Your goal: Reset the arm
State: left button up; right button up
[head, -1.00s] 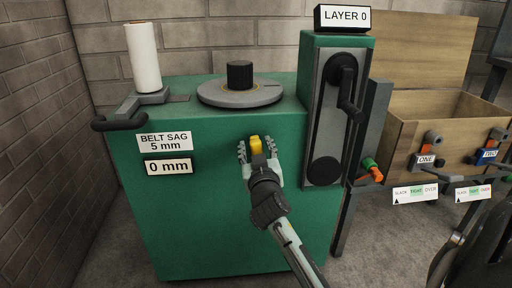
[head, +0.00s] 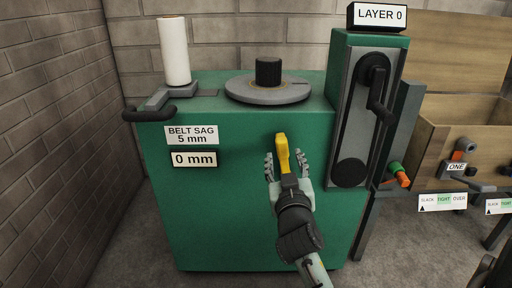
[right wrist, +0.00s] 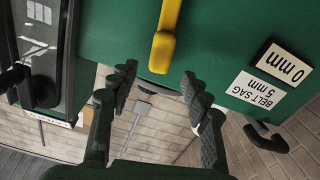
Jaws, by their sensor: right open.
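The yellow handle (head: 282,150) is on the front of the green machine (head: 230,220). My right gripper (head: 286,161) is in front of that face, with its fingers spread to either side of the handle's lower part in the head view. In the right wrist view the handle (right wrist: 164,40) hangs in from the top, and its rounded end lies just beyond the gap between the open fingertips (right wrist: 158,78). The gripper holds nothing. My left gripper is out of view.
A crank (head: 377,90) is on the panel at right under the LAYER 0 sign (head: 380,14). A white roll (head: 174,52) and a round plate (head: 268,91) are on top. A wooden box (head: 440,150) stands at right. A brick wall (head: 60,110) is at left.

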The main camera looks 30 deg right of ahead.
jog(key=s+a+f+n+g+y+p, duration=0.2)
jog(key=s+f+g, duration=0.1)
jog(key=f, duration=0.6)
jog(key=s+a+f+n+g+y+p, duration=0.1)
jog(key=s+a+f+g+y+p, duration=0.15)
jog(key=f, duration=0.65)
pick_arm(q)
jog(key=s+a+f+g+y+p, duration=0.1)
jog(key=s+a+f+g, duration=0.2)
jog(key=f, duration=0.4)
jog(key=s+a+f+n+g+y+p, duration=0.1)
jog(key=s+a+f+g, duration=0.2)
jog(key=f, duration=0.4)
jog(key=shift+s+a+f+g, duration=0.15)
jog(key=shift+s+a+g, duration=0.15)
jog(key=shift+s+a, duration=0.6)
pick_arm(e)
jog(key=s+a+f+n+g+y, duration=0.1)
jog(key=s+a+f+g, duration=0.1)
jog(key=s+f, duration=0.3)
jog(key=s+a+f+n+g+y, duration=0.2)
jog(key=s+f+g, duration=0.3)
jog(key=s, duration=0.4)
jog(key=shift+s+a+f, duration=0.2)
jog(key=shift+a+f, duration=0.45)
jog(key=shift+f, duration=0.05)
